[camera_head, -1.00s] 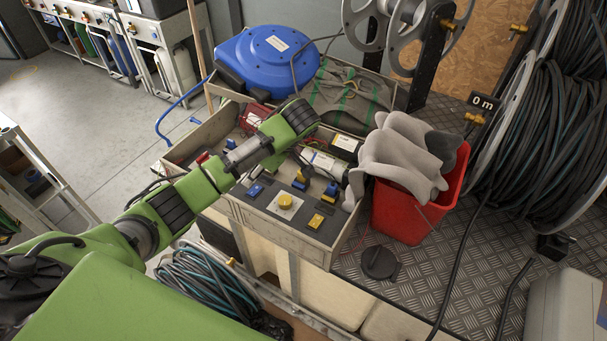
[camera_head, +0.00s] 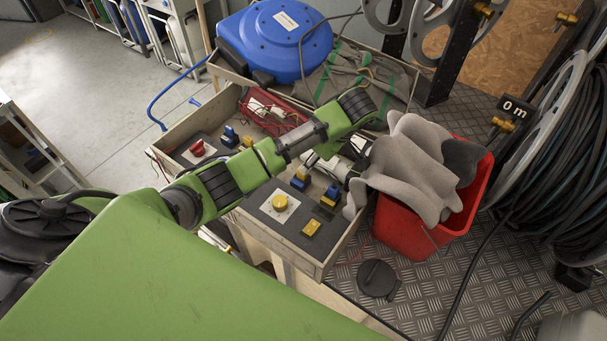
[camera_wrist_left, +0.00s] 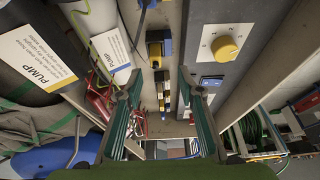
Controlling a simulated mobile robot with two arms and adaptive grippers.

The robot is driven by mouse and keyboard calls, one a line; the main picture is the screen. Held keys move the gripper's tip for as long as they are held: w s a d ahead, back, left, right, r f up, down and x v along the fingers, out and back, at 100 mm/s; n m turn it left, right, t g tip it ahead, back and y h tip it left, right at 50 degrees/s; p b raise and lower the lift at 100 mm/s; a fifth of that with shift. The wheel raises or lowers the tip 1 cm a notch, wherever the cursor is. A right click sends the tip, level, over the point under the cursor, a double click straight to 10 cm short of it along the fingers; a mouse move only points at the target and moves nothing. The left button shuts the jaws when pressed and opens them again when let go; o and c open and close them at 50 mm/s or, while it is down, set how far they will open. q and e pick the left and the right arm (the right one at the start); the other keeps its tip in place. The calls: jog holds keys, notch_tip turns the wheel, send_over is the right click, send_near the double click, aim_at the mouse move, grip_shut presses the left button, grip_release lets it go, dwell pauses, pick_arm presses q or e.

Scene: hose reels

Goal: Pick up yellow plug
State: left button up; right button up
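Small blue-and-yellow plug fittings sit on the grey control panel (camera_head: 264,213). My right gripper is not in view.
A yellow knob (camera_head: 280,202) and red button (camera_head: 197,148) are on the panel. A blue hose reel (camera_head: 275,38) is behind. White PUMP labels (camera_wrist_left: 111,48) hang beside the fingers.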

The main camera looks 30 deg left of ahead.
aim_at(302, 175)
pick_arm(q)
jog(key=x, duration=0.4)
jog(key=shift+w+a+f, duration=0.2)
jog(key=shift+a, duration=0.05)
jog(key=x, duration=0.2)
jog(key=p+x, duration=0.1)
jog(key=x, duration=0.1)
jog(key=shift+w+a, duration=0.15)
jog(key=shift+w, duration=0.15)
jog(key=shift+f, duration=0.25)
grip_shut()
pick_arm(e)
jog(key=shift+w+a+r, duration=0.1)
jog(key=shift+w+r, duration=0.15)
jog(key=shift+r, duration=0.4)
